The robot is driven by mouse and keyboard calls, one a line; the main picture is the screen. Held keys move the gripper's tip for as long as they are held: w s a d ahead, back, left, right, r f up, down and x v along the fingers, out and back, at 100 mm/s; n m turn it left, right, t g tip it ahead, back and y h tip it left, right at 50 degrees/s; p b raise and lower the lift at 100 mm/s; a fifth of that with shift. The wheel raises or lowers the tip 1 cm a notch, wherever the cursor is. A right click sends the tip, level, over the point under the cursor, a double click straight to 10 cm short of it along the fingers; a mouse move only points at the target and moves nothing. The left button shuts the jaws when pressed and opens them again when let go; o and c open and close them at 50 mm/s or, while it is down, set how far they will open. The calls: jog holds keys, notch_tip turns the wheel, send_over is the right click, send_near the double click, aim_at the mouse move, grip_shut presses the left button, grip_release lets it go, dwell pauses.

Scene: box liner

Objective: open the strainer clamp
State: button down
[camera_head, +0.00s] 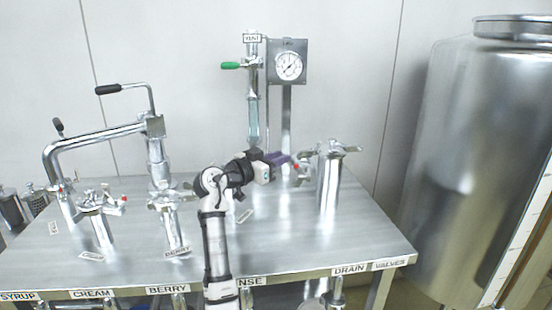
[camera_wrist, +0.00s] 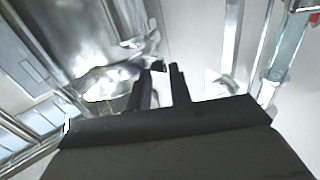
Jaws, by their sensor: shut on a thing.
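A shiny upright metal cylinder, which looks like the strainer (camera_head: 329,188), stands on the right part of the steel table. Its clamp (camera_head: 340,149) sits around the top, with wing-like metal parts sticking out to both sides. In the wrist view my gripper (camera_wrist: 164,68) shows two dark fingers with a narrow gap, beside shiny metal clamp parts (camera_wrist: 142,47). The fingers are shut on the clamp's handle; the contact itself is mostly hidden.
The steel table (camera_head: 290,240) also holds a pipe with a green-handled valve (camera_head: 231,66), a pressure gauge (camera_head: 289,66), and several clamped fittings at left. A bent pipe with a black-handled lever (camera_head: 108,89) stands at left. A large tank (camera_head: 470,150) stands to the right.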

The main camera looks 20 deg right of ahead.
jog(key=c, duration=1.7)
grip_release()
jog(key=shift+w+d+r, duration=0.2)
jog(key=shift+d+r, duration=0.15)
jog(key=shift+d, duration=0.05)
jog(key=shift+o, duration=0.6)
jog(key=shift+w+f, duration=0.2)
jog(key=shift+w, duration=0.05)
jog(key=shift+s, duration=0.1)
jog(key=b+v, duration=0.4)
jog(key=v, duration=1.1)
jog(key=shift+f, duration=0.1)
